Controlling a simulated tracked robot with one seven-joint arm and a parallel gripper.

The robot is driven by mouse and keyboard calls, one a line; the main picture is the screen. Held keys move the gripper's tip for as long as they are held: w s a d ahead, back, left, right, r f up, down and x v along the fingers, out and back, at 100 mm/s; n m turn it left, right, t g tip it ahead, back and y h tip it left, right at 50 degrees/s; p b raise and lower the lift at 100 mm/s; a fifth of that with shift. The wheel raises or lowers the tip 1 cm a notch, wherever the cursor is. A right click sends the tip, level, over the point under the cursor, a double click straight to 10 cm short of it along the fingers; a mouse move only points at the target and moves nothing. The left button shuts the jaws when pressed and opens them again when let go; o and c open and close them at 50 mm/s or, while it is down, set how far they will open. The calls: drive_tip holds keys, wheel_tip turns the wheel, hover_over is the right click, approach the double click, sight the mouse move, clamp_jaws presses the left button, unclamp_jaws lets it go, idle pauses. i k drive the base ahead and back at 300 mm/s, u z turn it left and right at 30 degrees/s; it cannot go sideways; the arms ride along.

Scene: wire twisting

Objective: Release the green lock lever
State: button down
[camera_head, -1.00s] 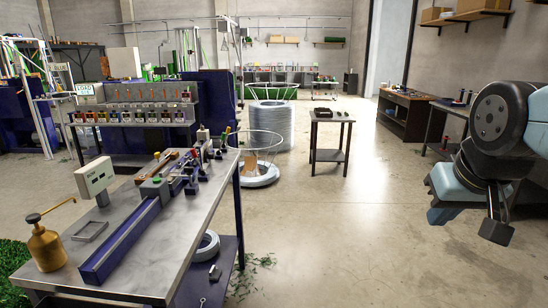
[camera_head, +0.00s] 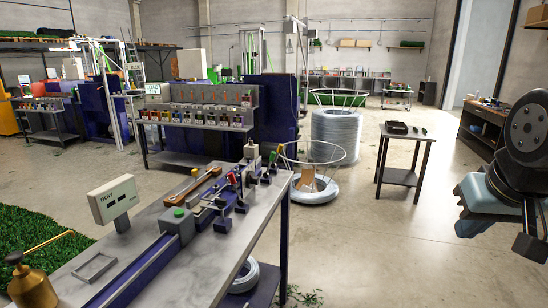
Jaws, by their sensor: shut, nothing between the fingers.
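A workbench (camera_head: 232,234) in the left foreground carries a long twisting fixture on a blue rail (camera_head: 140,275). A grey block on the rail has a round green knob (camera_head: 178,212) on top. Further along the fixture is a red-tipped lever (camera_head: 233,177). My gripper (camera_head: 530,248) hangs at the right edge, shut and empty, well apart from the bench, over open floor.
A display box (camera_head: 113,199), a brass oil can (camera_head: 32,285) and a metal frame (camera_head: 94,268) are on the bench. A wire coil (camera_head: 336,135) and a small side table (camera_head: 405,142) stand beyond. The floor between bench and arm is clear.

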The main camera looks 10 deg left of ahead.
sight(270, 163)
drive_tip(key=u, duration=0.2)
drive_tip(key=i, duration=1.1)
drive_tip(key=u, duration=0.2)
